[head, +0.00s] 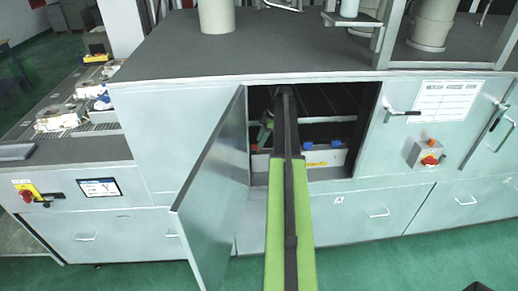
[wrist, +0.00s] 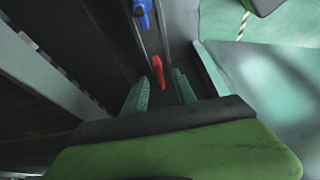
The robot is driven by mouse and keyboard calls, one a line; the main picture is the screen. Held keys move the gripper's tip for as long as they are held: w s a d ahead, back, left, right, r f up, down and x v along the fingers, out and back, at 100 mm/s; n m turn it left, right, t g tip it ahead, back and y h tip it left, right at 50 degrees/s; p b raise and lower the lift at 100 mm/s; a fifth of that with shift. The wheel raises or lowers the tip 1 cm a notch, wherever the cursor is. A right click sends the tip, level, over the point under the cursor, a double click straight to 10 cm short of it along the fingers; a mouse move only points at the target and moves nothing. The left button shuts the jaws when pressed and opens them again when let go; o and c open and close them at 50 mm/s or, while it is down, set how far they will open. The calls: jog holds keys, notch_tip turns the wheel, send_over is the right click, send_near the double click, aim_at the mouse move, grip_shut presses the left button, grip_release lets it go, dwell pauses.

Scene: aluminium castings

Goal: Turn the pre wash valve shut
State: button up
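In the wrist view, a red valve handle (wrist: 158,70) shows in the gap between the two green fingers of my gripper (wrist: 161,82). The fingers are apart, one on each side of it in the picture; I see no contact. A blue valve handle (wrist: 142,9) is farther off, at the top of the view. In the head view, my arm reaches into the open cabinet bay, where a blue handle (head: 336,144) shows low at the right. I cannot read which handle is labelled pre wash.
The cabinet door (head: 212,190) stands open to the left of my arm. The bay is narrow, with a dark top (head: 300,65) above and drawers below. A red knob box (head: 428,154) is on the front at the right. Green floor (head: 390,265) is clear in front.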

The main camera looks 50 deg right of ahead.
jog(key=b+x, duration=0.1)
jog(key=x, duration=0.1)
jog(key=shift+w+a+f, duration=0.1)
jog(key=shift+f, duration=0.25)
jog(key=shift+r, duration=0.15)
jog(key=shift+c, duration=0.2)
